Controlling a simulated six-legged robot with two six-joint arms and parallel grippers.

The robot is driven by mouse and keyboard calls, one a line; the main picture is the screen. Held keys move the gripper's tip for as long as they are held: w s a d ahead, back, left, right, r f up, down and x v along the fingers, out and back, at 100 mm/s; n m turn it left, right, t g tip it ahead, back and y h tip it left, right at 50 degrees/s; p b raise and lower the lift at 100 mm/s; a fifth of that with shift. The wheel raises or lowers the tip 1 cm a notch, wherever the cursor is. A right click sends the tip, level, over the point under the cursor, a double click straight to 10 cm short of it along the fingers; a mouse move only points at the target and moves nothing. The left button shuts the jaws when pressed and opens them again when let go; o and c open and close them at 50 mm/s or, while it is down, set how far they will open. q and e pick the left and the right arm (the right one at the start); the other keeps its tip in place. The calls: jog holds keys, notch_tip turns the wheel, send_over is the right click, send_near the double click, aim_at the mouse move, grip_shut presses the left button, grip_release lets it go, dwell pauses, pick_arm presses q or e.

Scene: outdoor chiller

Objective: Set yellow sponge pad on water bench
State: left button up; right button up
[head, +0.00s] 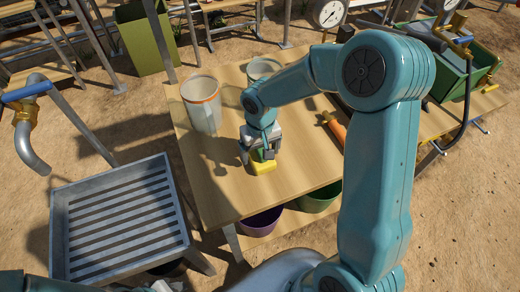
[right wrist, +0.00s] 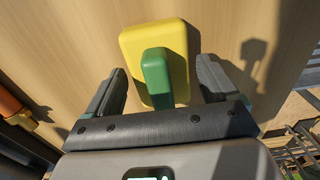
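The yellow sponge pad (head: 263,168) lies on the wooden table (head: 215,190), near its front edge. In the right wrist view the pad (right wrist: 185,50) shows a green grip (right wrist: 157,78) on top. My right gripper (head: 262,153) is over the pad and points down at it. Its fingers stand apart on either side of the green grip, with gaps showing, so it is open. It hides part of the pad in the head view. A slatted grey metal bench (head: 62,232), which looks like the water bench, stands at left with its top bare. My left gripper is out of view.
A tap (head: 30,135) with a blue handle hangs by the slatted bench's far left corner. An orange-handled tool (head: 334,127) lies to the right. Purple (head: 260,222) and green (head: 320,200) tubs sit below.

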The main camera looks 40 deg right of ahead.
notch_tip(320, 180, up, 12)
jog(key=shift+r, duration=0.15)
dwell(0.6)
jog(key=shift+s, duration=0.1)
dwell(0.4)
